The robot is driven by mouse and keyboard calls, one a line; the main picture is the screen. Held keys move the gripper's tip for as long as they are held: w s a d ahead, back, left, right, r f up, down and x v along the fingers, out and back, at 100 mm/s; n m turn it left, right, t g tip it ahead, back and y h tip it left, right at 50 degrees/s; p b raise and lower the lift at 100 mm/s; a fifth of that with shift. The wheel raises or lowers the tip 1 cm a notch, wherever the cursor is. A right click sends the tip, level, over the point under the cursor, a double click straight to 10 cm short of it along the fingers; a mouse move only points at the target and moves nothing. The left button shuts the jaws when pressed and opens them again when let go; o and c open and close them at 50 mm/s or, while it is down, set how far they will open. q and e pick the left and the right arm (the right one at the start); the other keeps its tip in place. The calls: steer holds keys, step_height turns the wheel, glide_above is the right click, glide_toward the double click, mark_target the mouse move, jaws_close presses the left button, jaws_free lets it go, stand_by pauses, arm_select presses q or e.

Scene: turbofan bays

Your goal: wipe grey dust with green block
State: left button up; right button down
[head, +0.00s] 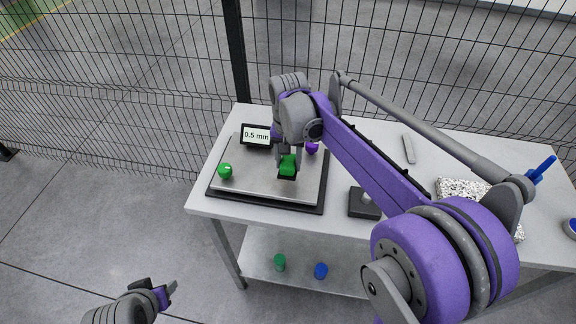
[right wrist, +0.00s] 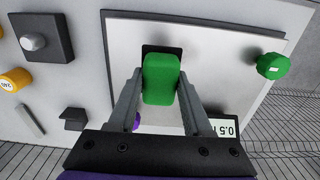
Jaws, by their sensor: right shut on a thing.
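My right gripper (head: 287,161) is shut on the green block (head: 289,166) above the pale grey plate (head: 255,180). In the right wrist view the green block (right wrist: 161,78) is between the two fingers of my right gripper (right wrist: 158,100). A dark rectangle (right wrist: 176,49) shows beside the block; I cannot tell whether it is on the plate or part of the block. I cannot tell whether the block touches the plate. I cannot make out any grey dust. My left gripper (head: 158,291) is low at the left, away from the table, its opening unclear.
A green knob (head: 225,171) and a purple one (head: 312,148) are on the plate. A display (head: 256,136) reading 0.5 mm stands behind it. A black block with a knob (head: 364,204) is to its right. A mesh fence (head: 130,90) runs behind the table (head: 204,205).

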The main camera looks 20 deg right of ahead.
steer(key=shift+a+r+p, duration=0.1)
steer(key=shift+r+p, duration=0.4)
steer(key=shift+r, duration=0.9)
